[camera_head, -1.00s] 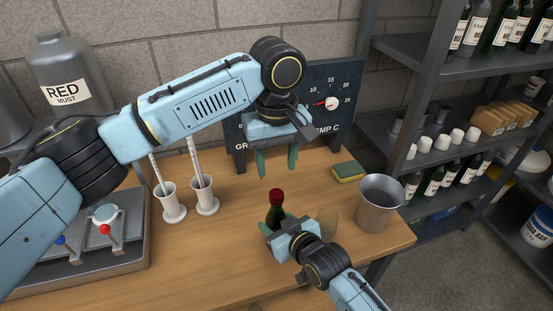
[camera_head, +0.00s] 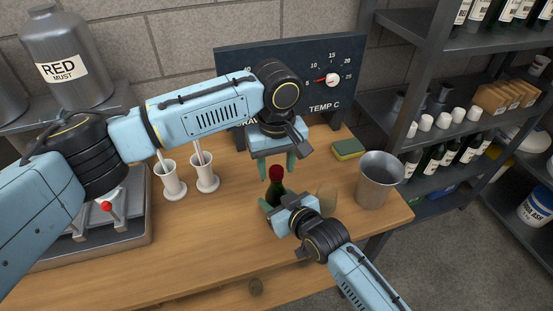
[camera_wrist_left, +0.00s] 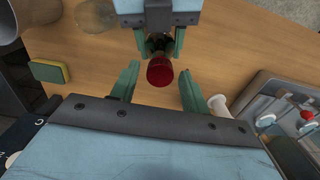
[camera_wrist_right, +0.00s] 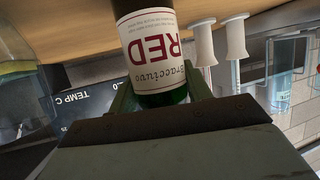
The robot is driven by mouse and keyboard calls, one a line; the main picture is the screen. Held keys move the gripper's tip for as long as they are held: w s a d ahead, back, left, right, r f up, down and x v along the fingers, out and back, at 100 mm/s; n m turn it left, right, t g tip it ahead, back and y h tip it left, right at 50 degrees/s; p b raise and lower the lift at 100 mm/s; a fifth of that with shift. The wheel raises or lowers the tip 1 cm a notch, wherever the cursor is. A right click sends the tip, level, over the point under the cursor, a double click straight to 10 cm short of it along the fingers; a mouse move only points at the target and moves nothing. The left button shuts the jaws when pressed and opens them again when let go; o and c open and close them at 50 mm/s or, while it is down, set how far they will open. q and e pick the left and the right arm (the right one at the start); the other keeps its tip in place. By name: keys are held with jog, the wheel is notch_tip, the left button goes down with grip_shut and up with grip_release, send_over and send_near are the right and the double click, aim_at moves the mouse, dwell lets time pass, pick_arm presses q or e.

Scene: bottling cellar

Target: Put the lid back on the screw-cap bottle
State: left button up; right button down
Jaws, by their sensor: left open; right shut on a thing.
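The dark green screw-cap bottle (camera_head: 276,189) stands upright near the middle of the table; its "RED" label shows in the right wrist view (camera_wrist_right: 152,45). The red lid (camera_head: 277,173) is at the bottle's top; I cannot tell whether it is screwed down. My right gripper (camera_head: 275,203) is shut on the bottle's body, one finger on each side. My left gripper (camera_head: 276,167) is open and points down at the lid. In the left wrist view the red lid (camera_wrist_left: 160,71) shows between the spread green fingers, with a gap on both sides.
A steel beaker (camera_head: 379,183) and a clear glass (camera_head: 326,199) stand right of the bottle. A yellow-green sponge (camera_head: 348,149) lies behind. Two white cylinders (camera_head: 172,185) stand at left, beside a metal tray (camera_head: 140,238). A dark dial board (camera_head: 290,62) rises at the back. The front table is clear.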

pick_arm(q)
grip_shut()
jog(key=m, duration=0.5)
jog(key=shift+m, duration=0.4)
jog(key=m, duration=1.2)
jog(key=shift+m, duration=0.3)
jog(key=m, duration=0.6)
jog(key=shift+o, duration=0.7)
grip_release()
